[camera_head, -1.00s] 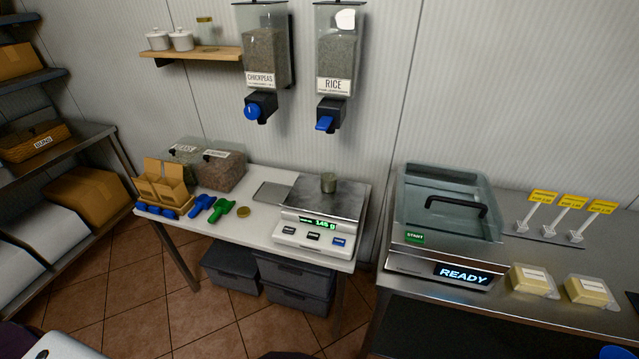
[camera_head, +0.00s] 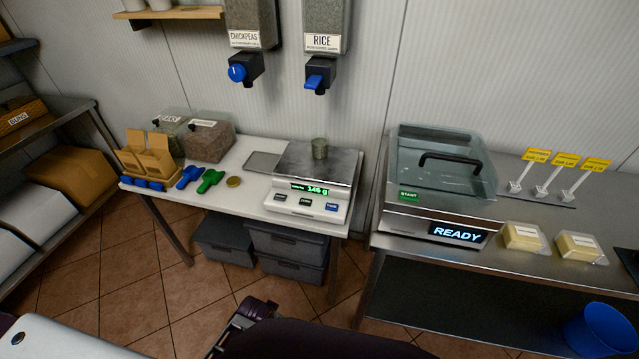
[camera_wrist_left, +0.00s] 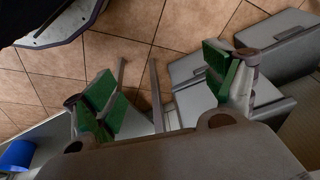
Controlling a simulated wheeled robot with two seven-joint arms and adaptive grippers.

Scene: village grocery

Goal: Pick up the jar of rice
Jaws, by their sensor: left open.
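A small grey-green jar (camera_head: 319,148) stands upright on the steel pan of the scale (camera_head: 331,169), whose display reads about 146 g. A round brass-coloured lid (camera_head: 233,181) lies on the white table left of the scale. My left gripper (camera_wrist_left: 163,92) shows in the left wrist view, with green-padded fingers spread wide and nothing between them. Behind them are floor tiles and grey bins, and the jar is not in that view. A dark part of my arm shows at the bottom of the head view. My right gripper is not seen.
The rice dispenser (camera_head: 322,40) and chickpeas dispenser (camera_head: 251,26) hang above the table. Blue and green scoops (camera_head: 210,181) lie left of the lid. A steel counter (camera_head: 513,206) with a glass-lidded machine (camera_head: 437,172) stands to the right. Grey bins (camera_head: 288,248) sit under the table.

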